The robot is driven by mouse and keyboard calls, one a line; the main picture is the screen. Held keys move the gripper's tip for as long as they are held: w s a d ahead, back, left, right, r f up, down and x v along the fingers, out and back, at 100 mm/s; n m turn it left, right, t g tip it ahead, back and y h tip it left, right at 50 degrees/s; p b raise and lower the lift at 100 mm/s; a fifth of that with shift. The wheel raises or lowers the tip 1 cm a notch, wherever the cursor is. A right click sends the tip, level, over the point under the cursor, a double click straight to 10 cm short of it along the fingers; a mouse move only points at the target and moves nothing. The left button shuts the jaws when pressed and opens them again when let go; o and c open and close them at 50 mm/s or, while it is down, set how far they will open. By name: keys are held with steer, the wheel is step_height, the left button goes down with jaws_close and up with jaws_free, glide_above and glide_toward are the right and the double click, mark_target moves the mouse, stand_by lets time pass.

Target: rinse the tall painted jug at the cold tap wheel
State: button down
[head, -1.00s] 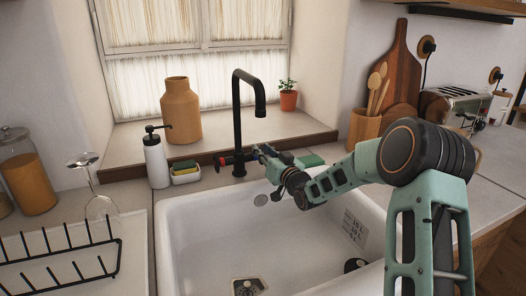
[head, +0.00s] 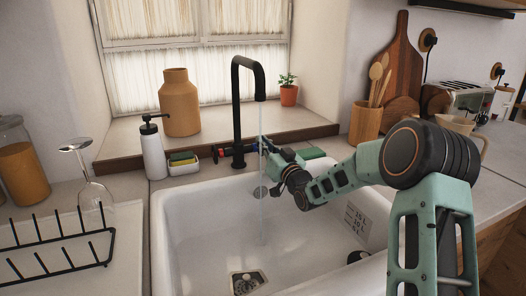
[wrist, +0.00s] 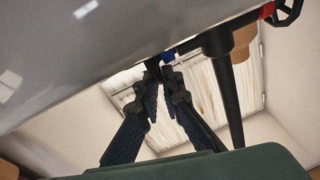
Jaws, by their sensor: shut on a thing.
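The black tap (head: 237,110) stands behind the white sink, and water runs from its spout into the basin. Its red-marked wheel (head: 217,153) is on the left side. My gripper (head: 262,147) is at the tap's right side, where the cold wheel is mostly hidden. In the wrist view my gripper (wrist: 156,70) has its fingertips closed together on the blue-marked cold wheel (wrist: 168,55). A pale jug (head: 456,124) with a handle stands on the right worktop, partly hidden by my arm. I cannot tell whether it is painted. No jug shows under the water.
The sink (head: 205,215) looks empty apart from its drain and a dark round thing at its right. A soap bottle (head: 152,152), sponge holder (head: 183,163), wine glass (head: 90,175) and rack (head: 60,240) are left. A tan vase (head: 180,105) and potted plant (head: 288,93) are on the sill.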

steer(key=shift+s+f+t+y+b, duration=0.1)
steer(key=shift+f+t+y+b, duration=0.4)
steer(key=shift+b, duration=1.4)
steer(key=shift+r+t+b, duration=0.3)
steer(key=shift+r+b, duration=0.05)
steer(key=shift+b, duration=0.05)
steer(key=c, duration=2.1)
jaws_free()
steer(key=shift+s+d, duration=0.1)
steer(key=v, duration=1.2)
